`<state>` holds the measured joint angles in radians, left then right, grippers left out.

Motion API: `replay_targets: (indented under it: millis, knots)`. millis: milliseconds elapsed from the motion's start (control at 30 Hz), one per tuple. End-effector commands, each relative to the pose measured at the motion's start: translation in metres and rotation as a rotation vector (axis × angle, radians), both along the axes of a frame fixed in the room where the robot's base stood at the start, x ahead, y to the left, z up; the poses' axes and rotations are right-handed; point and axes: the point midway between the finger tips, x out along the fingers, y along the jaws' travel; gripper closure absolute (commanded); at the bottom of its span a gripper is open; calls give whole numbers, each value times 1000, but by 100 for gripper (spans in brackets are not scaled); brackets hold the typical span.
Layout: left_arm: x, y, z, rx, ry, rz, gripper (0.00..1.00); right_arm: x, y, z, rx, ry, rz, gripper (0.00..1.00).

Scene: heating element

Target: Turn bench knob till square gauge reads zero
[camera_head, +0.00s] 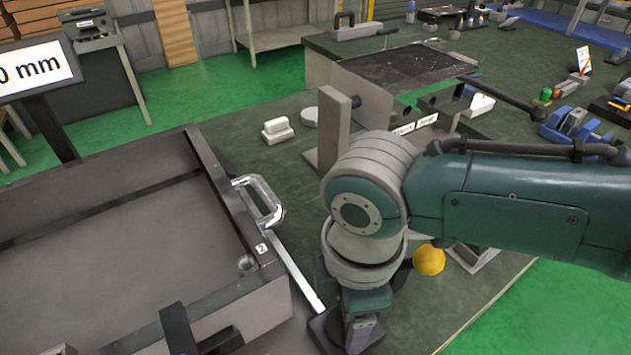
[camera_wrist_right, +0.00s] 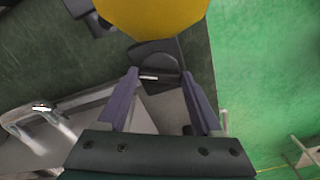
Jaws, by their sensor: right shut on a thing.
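A square display board (camera_head: 38,72) on a dark post stands at the upper left of the head view. Its visible text reads "0 mm"; its left part is cut off by the picture edge, so any digits before the 0 are hidden. My right gripper (camera_head: 362,335) points down at the bottom middle of the head view, over the bench. In the right wrist view its fingers (camera_wrist_right: 160,78) are on either side of a dark rounded knob (camera_wrist_right: 157,58) and closed on it. The knob is mostly hidden in the head view. My left gripper is not in view.
A grey open box (camera_head: 110,235) with a chrome handle (camera_head: 266,200) fills the left. A yellow ball (camera_head: 429,260) is close beside my right wrist and shows in the right wrist view (camera_wrist_right: 155,14). A grey-and-black machine (camera_head: 405,75) stands behind my right arm.

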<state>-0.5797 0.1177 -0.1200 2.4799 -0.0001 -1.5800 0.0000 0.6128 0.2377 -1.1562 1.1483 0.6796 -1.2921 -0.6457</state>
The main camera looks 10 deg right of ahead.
Motion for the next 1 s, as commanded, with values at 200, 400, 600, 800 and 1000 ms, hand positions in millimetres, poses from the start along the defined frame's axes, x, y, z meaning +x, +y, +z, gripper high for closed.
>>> replay_targets:
  millis: [200, 400, 600, 800, 1000]
  knots:
    - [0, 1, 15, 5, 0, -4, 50, -1, 1, 3, 1, 4, -208, 88]
    - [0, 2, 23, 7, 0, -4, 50, -1, 1, 3, 0, 5, -398, 88]
    - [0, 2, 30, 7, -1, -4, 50, -1, 1, 2, 1, 4, -574, 88]
    - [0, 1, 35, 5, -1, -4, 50, -1, 1, 2, 1, 3, -717, 88]
    - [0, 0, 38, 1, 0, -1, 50, 0, 1, 1, 1, 3, -813, 88]
